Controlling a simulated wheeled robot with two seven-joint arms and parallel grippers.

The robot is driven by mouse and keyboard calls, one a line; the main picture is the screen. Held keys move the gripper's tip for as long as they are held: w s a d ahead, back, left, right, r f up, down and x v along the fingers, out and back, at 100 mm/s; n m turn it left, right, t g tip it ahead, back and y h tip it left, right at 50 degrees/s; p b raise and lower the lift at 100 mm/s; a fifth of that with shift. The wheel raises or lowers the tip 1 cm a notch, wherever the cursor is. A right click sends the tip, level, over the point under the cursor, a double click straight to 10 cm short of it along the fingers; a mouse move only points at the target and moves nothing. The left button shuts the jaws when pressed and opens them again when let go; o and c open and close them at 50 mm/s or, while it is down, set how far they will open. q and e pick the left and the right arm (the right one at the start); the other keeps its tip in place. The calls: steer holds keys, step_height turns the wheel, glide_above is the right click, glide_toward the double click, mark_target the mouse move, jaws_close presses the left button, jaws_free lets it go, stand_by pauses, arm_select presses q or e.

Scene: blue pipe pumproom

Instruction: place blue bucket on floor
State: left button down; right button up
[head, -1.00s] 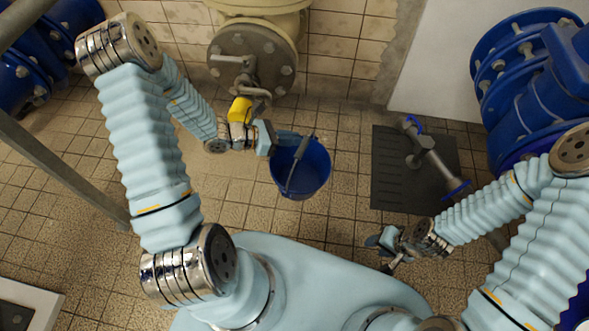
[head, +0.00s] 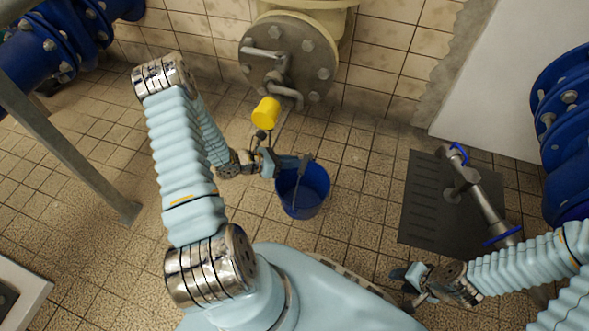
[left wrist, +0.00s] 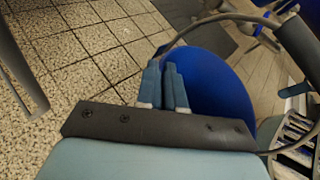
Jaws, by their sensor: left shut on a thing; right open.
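I cannot tell whether the bucket's bottom touches the tiled floor (head: 345,165). My right gripper (head: 408,283) is open and empty, low at the right near my base.
A flanged pipe end (head: 310,55) with a grey tap and a yellow object (head: 266,112) is behind the bucket. A dark mat (head: 425,200) with a metal pipe fitting (head: 470,190) lies to the right. Blue pipes flank both sides. Tiles around the bucket are clear.

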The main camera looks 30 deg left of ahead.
arm_select(q)
steer(key=w+a+f+b, duration=0.1)
steer(key=w+f, duration=0.2)
steer(key=f, duration=0.5)
steer(key=shift+w+a+b, duration=0.15)
steer(key=shift+w+b, duration=0.25)
steer(key=c, duration=1.3)
jaws_free()
steer(key=shift+f, duration=0.15)
steer(key=shift+o, duration=0.2)
steer(key=p+v, duration=0.1)
steer(key=v, duration=1.1)
